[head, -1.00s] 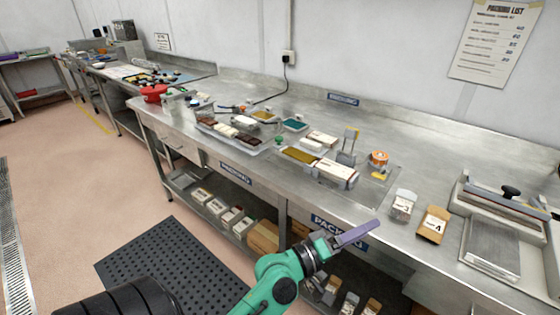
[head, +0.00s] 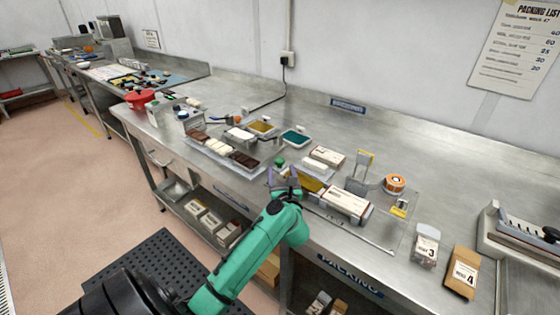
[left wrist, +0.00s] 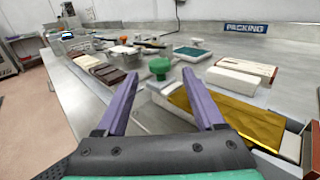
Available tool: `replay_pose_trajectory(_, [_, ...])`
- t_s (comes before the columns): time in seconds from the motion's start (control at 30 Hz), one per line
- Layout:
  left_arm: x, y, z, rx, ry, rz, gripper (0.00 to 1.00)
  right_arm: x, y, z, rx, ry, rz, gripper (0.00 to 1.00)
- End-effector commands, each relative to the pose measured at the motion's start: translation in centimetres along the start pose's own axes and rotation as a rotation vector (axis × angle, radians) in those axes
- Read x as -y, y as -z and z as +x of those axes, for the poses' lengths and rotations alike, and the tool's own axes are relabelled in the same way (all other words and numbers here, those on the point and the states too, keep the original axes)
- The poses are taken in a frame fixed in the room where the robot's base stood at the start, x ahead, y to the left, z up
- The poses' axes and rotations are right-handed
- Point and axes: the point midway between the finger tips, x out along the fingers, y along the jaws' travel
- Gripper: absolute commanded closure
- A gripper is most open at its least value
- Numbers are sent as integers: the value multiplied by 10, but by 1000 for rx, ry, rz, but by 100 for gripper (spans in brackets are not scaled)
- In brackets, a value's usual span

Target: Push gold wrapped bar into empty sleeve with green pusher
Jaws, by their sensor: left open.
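The gold wrapped bar (head: 311,184) lies at the left end of a low fixture, partly behind my left gripper. It also shows in the left wrist view (left wrist: 232,112), right of the fingers. A pale carton sleeve (head: 346,201) sits in the fixture to the bar's right; I cannot see into it. The green pusher (head: 280,162) stands upright behind the bar's left end; its round knob shows in the left wrist view (left wrist: 159,67), ahead and between the fingertips. My left gripper (head: 284,176), with purple fingers, is open and empty, near the pusher but apart from it. My right gripper is not in view.
A tray of dark and white bars (head: 222,149) lies to the left. White cartons (head: 327,156) lie behind the fixture. An upright grey stand (head: 359,172) and an orange tape roll (head: 395,183) are to the right. The rear worktop is mostly clear.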

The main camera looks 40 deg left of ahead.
Motion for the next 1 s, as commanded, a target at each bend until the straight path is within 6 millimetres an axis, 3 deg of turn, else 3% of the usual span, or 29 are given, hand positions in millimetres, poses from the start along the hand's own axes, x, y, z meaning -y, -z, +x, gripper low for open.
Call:
replay_pose_trajectory(0.1, [0, -2, 25, 2, 0, 1, 30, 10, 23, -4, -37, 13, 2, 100])
replay_pose_trajectory(0.2, [0, -1, 36, 1, 0, 0, 30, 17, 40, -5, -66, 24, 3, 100])
replay_pose_trajectory(0.47, [0, 0, 40, 0, 1, 0, 30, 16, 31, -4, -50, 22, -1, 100])
replay_pose_trajectory(0.5, [0, 0, 40, 0, 1, 0, 34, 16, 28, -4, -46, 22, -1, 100])
replay_pose_trajectory(0.67, [0, 0, 40, 0, 1, 0, 95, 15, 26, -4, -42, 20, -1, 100])
replay_pose_trajectory(0.7, [0, 0, 40, 0, 1, 0, 100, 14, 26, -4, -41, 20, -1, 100])
replay_pose_trajectory(1.0, [0, 0, 40, 0, 1, 1, 100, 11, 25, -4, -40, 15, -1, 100])
